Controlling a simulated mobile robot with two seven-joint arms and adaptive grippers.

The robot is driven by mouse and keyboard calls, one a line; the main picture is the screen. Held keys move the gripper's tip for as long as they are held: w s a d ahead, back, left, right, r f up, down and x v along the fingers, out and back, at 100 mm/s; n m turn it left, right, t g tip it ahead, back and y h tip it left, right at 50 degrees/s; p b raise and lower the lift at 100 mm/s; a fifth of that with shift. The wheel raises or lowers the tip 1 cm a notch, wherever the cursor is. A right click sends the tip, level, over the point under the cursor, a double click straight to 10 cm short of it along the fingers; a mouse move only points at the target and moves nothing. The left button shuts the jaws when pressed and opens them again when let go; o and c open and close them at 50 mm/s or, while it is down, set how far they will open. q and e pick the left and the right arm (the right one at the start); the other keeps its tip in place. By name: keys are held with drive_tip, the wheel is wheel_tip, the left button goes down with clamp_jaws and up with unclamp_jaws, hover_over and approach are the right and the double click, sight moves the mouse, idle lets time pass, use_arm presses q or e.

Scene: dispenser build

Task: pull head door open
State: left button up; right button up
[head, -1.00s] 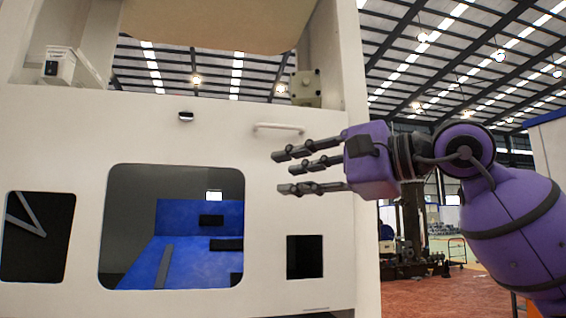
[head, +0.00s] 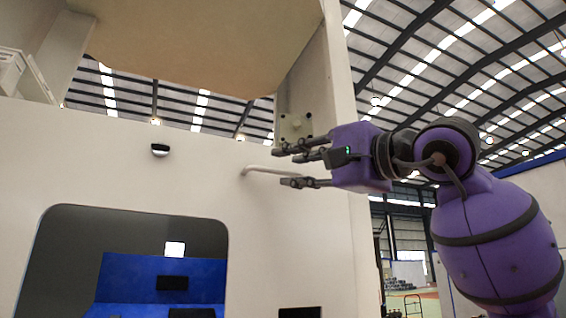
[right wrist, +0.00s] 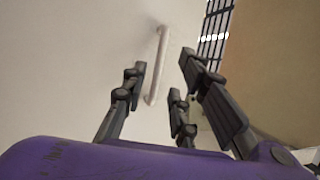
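The head door is a white front panel (head: 100,165) of a tall machine, with a pale bar handle (head: 262,171) at its right side. In the right wrist view the handle (right wrist: 155,85) stands out lengthwise from the wall, ahead of the fingers. My right gripper (head: 282,167) is open, with its dark fingers pointing left at the handle's right end. In the right wrist view the gripper (right wrist: 163,66) has fingers on both sides of the handle. They look apart from it, though contact is hard to judge. My left gripper is not in view.
A large window (head: 130,235) in the panel shows a blue interior (head: 130,275). A small dark sensor or latch (head: 160,150) sits on the panel. A grey bracket (head: 295,127) is on the post above the handle. A tan panel (head: 200,45) overhangs above.

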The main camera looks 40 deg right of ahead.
sight(278, 172)
drive_tip(key=x, duration=0.3)
drive_tip(key=shift+w+p, duration=0.3)
drive_tip(key=shift+c, duration=0.6)
clamp_jaws()
